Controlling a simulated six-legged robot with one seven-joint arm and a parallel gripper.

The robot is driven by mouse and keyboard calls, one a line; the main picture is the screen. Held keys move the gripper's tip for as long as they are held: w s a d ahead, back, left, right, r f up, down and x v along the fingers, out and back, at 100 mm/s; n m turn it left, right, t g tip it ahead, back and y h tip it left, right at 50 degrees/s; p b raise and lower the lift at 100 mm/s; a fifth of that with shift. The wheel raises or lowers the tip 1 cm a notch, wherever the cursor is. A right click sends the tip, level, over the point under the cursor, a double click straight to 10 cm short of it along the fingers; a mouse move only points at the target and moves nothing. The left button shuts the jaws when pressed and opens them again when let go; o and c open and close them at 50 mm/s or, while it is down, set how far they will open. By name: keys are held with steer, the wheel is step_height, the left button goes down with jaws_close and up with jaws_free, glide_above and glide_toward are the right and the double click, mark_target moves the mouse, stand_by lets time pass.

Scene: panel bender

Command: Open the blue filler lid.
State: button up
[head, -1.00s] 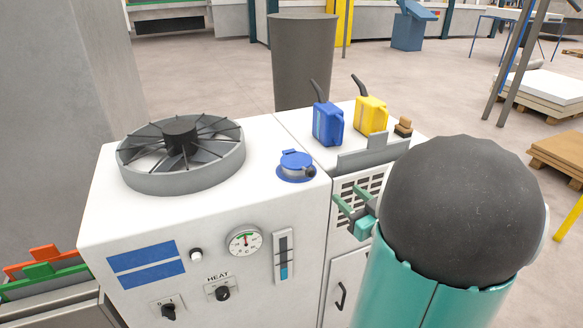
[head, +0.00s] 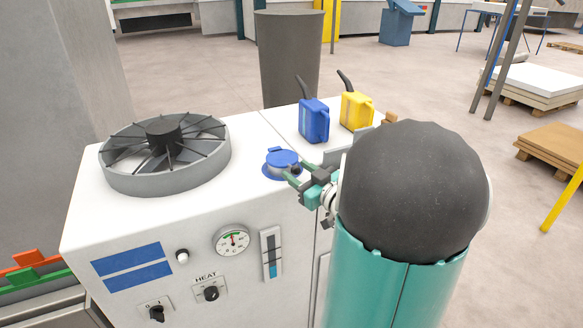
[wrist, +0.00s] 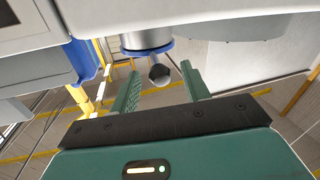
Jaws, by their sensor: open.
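The blue filler lid (head: 282,157) lies shut on its short grey neck, near the right front edge of the white machine top. My gripper (head: 293,174) is open at the lid's right side, its fingers pointing left at it. In the wrist view, a dark round knob (wrist: 159,74) lies between the two green fingertips (wrist: 160,80), beside the blue lid rim (wrist: 148,51) and grey neck. I cannot tell whether either finger touches the knob. In the head view my fingers partly cover the lid's near right side.
A round fan (head: 165,150) stands on the machine top to the left. A blue can (head: 314,122) and a yellow can (head: 356,111) stand behind the lid. A gauge (head: 232,240) and knobs are on the front panel.

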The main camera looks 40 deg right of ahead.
mark_target(291, 167)
steer(key=w, duration=0.3)
steer(key=shift+w, duration=0.2)
jaws_close()
steer(key=shift+r, duration=0.1)
